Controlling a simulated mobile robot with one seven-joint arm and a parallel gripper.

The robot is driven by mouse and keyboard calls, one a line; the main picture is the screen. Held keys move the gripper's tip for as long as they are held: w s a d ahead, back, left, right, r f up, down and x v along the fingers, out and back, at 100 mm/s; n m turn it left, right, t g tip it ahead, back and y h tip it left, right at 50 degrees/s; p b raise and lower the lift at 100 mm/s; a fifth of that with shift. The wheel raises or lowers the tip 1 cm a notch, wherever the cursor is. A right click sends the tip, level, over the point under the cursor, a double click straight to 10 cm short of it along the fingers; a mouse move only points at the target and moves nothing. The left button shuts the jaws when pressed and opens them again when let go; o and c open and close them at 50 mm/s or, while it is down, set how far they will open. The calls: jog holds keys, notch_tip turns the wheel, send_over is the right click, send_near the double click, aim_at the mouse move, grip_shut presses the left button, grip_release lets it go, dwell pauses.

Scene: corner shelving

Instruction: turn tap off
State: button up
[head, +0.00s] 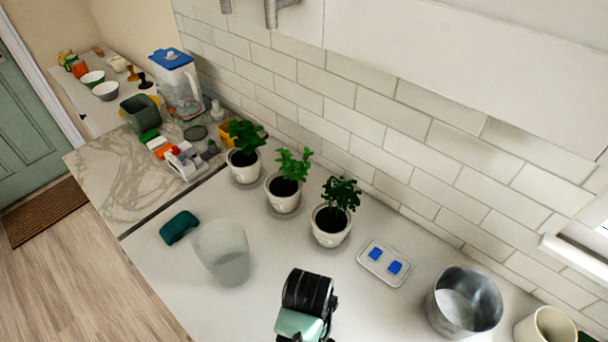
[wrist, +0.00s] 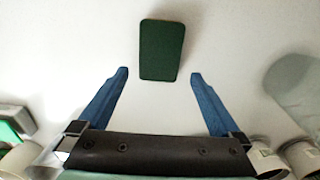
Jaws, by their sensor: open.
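No tap can be made out for certain. In the head view a grey metal fitting (head: 283,8) is cut off by the top edge; I cannot tell whether it is part of a tap. My gripper (wrist: 159,74) shows in the wrist view with its two blue fingers wide apart and nothing between them. A dark green block, like a sponge (wrist: 161,48), lies on the white surface just beyond the fingertips. It also shows at the counter's left in the head view (head: 179,228). The fingers do not show in the head view.
Three potted plants (head: 284,190) line the wall. A translucent cup (head: 222,252) stands by the sponge. A dish with blue pieces (head: 385,262), a metal pot (head: 464,302) and a cream pot (head: 546,326) are to the right. A pitcher (head: 179,86) is at back left.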

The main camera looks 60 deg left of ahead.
jog(key=shift+f+p, duration=0.75)
jog(key=shift+f, duration=2.25)
